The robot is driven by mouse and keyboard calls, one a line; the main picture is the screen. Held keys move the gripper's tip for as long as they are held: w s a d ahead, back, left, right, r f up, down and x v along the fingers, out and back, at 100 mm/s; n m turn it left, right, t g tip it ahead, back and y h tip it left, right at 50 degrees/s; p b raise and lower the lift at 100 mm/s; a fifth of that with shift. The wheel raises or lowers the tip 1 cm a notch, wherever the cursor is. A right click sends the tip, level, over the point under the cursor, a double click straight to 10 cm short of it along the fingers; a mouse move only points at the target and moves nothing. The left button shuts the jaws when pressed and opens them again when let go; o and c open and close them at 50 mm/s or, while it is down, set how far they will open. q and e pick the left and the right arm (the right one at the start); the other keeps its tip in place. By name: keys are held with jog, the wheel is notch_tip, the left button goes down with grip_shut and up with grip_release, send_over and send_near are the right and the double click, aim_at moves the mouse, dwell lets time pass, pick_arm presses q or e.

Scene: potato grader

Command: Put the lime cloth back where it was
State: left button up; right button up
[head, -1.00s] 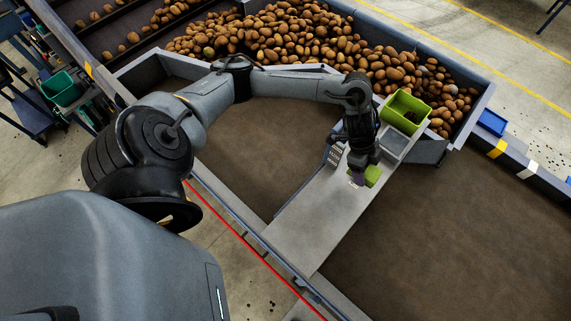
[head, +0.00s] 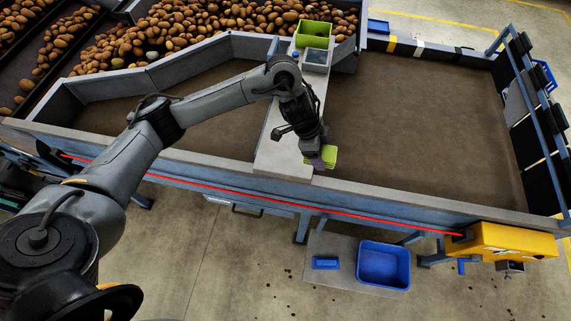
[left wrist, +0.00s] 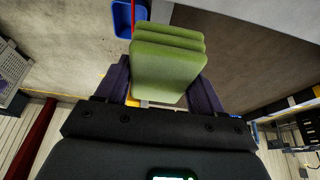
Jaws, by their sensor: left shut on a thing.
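The lime cloth (head: 331,155) is a folded, layered pad. My left gripper (head: 317,160) is shut on it near the front end of the light grey plank, by the near rail. In the left wrist view the cloth (left wrist: 168,62) sits between the two dark fingers of the gripper (left wrist: 163,88), its layered edge facing away. The head view does not clearly show whether the cloth touches the plank. My right gripper is not in view.
The grey plank (head: 283,150) divides the brown bed (head: 420,120). A lime bin (head: 314,33) and a grey boxed device (head: 315,58) stand at its far end. Below the near rail, a low shelf (head: 345,250) holds a blue tub (head: 383,265) and a small blue tray (head: 326,263).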

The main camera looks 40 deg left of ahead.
pick_arm(q)
jog(key=shift+w+a+r, duration=0.1)
jog(key=shift+w+a, duration=0.75)
send_over(293, 152)
jog(key=a, duration=0.1)
jog(key=f, duration=0.6)
jog(key=shift+s+f+b, duration=0.15)
jog(key=shift+s+b, duration=0.15)
jog(key=shift+b, duration=0.05)
notch_tip(293, 152, down, 3)
jog(key=shift+f, duration=0.45)
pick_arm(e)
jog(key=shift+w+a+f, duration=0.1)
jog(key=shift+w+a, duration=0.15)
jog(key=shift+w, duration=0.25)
pick_arm(q)
jog(key=shift+f, duration=0.2)
jog(key=o, duration=0.9)
